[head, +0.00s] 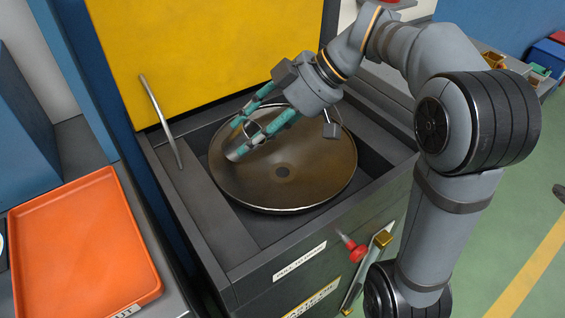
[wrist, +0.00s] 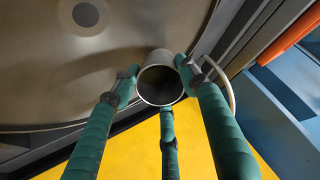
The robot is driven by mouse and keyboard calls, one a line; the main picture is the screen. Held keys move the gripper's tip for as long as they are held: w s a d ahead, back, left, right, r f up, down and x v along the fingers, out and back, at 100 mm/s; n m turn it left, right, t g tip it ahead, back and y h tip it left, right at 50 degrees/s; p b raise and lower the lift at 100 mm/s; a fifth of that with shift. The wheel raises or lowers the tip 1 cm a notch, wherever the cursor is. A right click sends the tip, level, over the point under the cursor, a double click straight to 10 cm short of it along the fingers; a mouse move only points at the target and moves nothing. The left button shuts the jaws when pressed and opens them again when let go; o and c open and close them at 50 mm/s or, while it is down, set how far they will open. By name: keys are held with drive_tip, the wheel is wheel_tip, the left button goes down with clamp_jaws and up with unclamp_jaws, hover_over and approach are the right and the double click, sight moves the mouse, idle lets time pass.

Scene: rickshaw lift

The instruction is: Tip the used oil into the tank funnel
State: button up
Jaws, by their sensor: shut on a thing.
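The tank funnel is a wide, shallow brown dish (head: 310,175) with a dark drain in its middle, set in the top of a dark grey cabinet. It fills the upper left of the wrist view (wrist: 50,70). My gripper (head: 243,138) is over the back left part of the dish, its teal fingers pointing down and left. In the wrist view my gripper (wrist: 160,92) is shut on a small grey metal cup (wrist: 160,84), whose round mouth faces the camera. The inside looks dark; I cannot tell whether oil is in it.
A yellow panel (head: 205,50) rises behind the funnel. A bent metal bar (head: 160,120) stands at its left. An orange tray (head: 85,250) lies at the lower left. A red knob (head: 354,250) sticks out of the cabinet front. Green floor is open at the right.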

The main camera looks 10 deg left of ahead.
sight(240, 127)
drive_tip(key=shift+d+f+y+b, duration=0.1)
drive_tip(key=shift+f+y+b, duration=0.2)
drive_tip(key=shift+f, duration=0.05)
drive_tip(key=shift+r, duration=0.2)
drive_tip(key=shift+y+b, duration=0.35)
drive_tip(key=shift+y, duration=0.05)
drive_tip(key=shift+d+r, duration=0.1)
drive_tip(key=shift+r, duration=0.05)
drive_tip(key=shift+w+d+r+g+y+b, duration=0.15)
drive_tip(key=shift+g+y+b, duration=0.1)
drive_tip(key=shift+y+b, duration=0.5)
drive_tip(key=shift+s+d+r+g+y+b, duration=0.1)
drive_tip(key=shift+g+y+b, duration=0.1)
drive_tip(key=shift+y+b, duration=0.5)
drive_tip(key=shift+w+d+r+g+y+b, duration=0.15)
drive_tip(key=shift+g+y+b, duration=0.1)
drive_tip(key=shift+y+b, duration=0.5)
drive_tip(key=shift+w+d+r+y, duration=0.1)
drive_tip(key=shift+d+r+y, duration=0.6)
drive_tip(key=shift+d, duration=0.15)
drive_tip(key=shift+d+r, duration=0.1)
drive_tip(key=shift+d, duration=0.05)
drive_tip(key=shift+b, duration=0.65)
drive_tip(key=shift+r+y+b, duration=0.5)
drive_tip(key=shift+r+b, duration=0.05)
drive_tip(key=shift+r, duration=0.25)
